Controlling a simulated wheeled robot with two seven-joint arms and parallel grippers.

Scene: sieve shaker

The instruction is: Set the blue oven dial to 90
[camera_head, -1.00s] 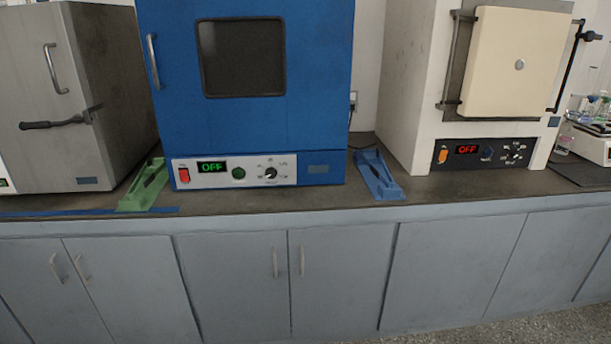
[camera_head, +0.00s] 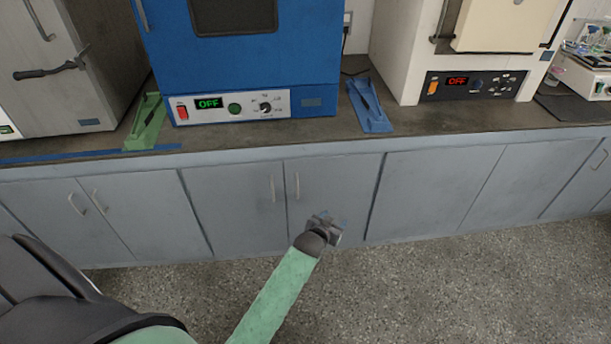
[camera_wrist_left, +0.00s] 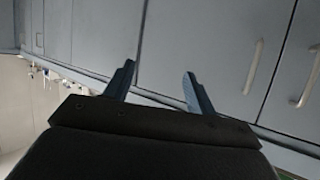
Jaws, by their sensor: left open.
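The blue oven (camera_head: 240,70) stands on the counter, with a white control panel along its bottom. The panel holds a red switch (camera_head: 182,112), a green "OFF" display (camera_head: 209,103), a green button (camera_head: 235,109) and a black dial (camera_head: 265,107) ringed by small marks too small to read. My left gripper (camera_head: 335,222) is low in front of the cabinet doors, below and right of the dial and well apart from it. In the left wrist view its two fingers (camera_wrist_left: 158,85) are spread and empty, with cabinet doors beyond. My right gripper is not in view.
A green stand (camera_head: 145,125) and a blue stand (camera_head: 369,108) flank the blue oven. A grey oven (camera_head: 60,60) is at left, a cream furnace (camera_head: 480,60) at right. Cabinet doors with handles (camera_head: 297,186) line the front below the counter edge. Floor in front is clear.

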